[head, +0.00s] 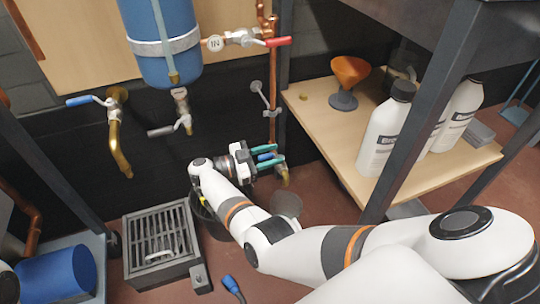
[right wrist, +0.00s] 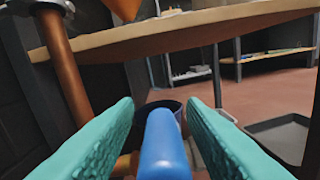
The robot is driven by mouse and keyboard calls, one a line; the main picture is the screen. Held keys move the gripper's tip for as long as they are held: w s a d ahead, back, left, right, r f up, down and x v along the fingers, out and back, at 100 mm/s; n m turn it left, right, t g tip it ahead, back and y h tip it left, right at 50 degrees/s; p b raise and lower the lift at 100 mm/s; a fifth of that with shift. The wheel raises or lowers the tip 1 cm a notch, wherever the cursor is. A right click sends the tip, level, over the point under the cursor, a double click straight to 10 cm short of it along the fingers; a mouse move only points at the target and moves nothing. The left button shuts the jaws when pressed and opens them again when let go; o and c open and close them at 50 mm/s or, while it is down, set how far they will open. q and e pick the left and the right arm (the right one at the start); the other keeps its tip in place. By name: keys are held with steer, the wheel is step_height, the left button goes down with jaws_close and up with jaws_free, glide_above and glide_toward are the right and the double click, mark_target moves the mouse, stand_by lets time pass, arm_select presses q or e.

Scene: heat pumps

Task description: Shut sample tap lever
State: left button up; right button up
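My right gripper (head: 280,158) has teal fingers and is low on the copper pipe (head: 272,95) in the head view. A blue lever (head: 265,157) lies between its fingers, above a brass spout (head: 284,178). In the right wrist view the blue lever (right wrist: 163,145) points toward the camera between the two fingers (right wrist: 162,104). Gaps show beside it, so the gripper is open around the lever, not clamped. The valve body is mostly hidden behind the fingers. No label shows that this is the sample tap. My left gripper is not in view.
A wooden shelf (head: 318,120) with white bottles (head: 385,135) and an orange funnel (head: 350,75) is right of the gripper. A black bucket (head: 208,222) sits below my wrist, a drain grate (head: 160,240) left. Other levers are blue (head: 80,100), grey (head: 161,131) and red (head: 279,41).

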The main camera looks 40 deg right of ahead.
steer(key=shift+a, duration=0.1)
steer(key=b+v, duration=0.1)
steer(key=v, duration=0.6)
steer(key=shift+a+b, duration=0.2)
steer(key=shift+b, duration=0.15)
